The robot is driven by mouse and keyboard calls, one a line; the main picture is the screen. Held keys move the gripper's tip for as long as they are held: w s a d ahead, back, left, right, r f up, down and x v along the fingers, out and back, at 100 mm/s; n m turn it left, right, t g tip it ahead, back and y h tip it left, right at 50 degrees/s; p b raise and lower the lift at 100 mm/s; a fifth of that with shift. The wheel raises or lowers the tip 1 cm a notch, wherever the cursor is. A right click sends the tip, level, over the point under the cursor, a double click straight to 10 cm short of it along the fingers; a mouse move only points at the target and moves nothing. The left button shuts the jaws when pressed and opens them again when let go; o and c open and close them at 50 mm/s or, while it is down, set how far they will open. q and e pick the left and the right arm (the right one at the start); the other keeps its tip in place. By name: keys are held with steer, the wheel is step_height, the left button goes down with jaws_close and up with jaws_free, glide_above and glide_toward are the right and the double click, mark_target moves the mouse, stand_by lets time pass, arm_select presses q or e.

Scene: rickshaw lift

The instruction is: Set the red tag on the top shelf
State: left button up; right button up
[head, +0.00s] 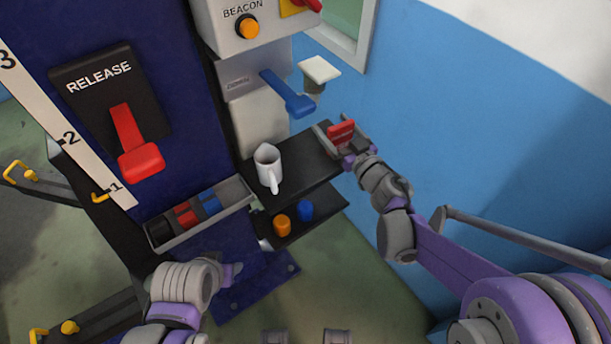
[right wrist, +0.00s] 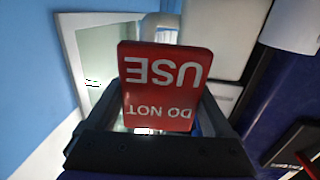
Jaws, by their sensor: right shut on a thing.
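The red tag (head: 341,132) is held upright in my right gripper (head: 339,137), which is shut on it. In the right wrist view the tag (right wrist: 160,85) faces the camera, and its white words "DO NOT USE" are upside down. The top shelf (head: 308,162) is a dark board with a white mug (head: 267,165) on its left part. The tag is at the shelf's right end; I cannot tell whether it touches the board. My left arm comes in at the bottom, and its jaws cannot be made out.
A lower shelf (head: 325,203) carries an orange item (head: 282,224) and a blue item (head: 305,209). A blue lever (head: 287,93) and a pale block (head: 319,70) stick out above the top shelf. A grey tray (head: 206,224) is at left, below the red RELEASE lever (head: 134,145).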

steer(key=a+n+y+b, duration=0.1)
steer(key=a+y+b, duration=0.1)
steer(key=a+b, duration=0.35)
arm_select(q)
step_height(320, 180, down, 10)
steer(key=b, duration=0.1)
steer(key=shift+w, duration=0.2)
arm_select(e)
steer(key=shift+g, duration=0.4)
steer(key=f, duration=0.9)
steer(key=shift+w+a+f, duration=0.15)
steer(key=shift+a, duration=0.2)
arm_select(q)
steer(key=shift+d+b, duration=0.1)
steer(key=shift+b, duration=0.25)
arm_select(e)
steer(key=shift+f, duration=0.1)
steer(key=o, duration=0.9)
steer(key=shift+f, duration=0.15)
steer(key=shift+o, duration=0.9)
arm_select(q)
steer(key=shift+f, duration=0.1)
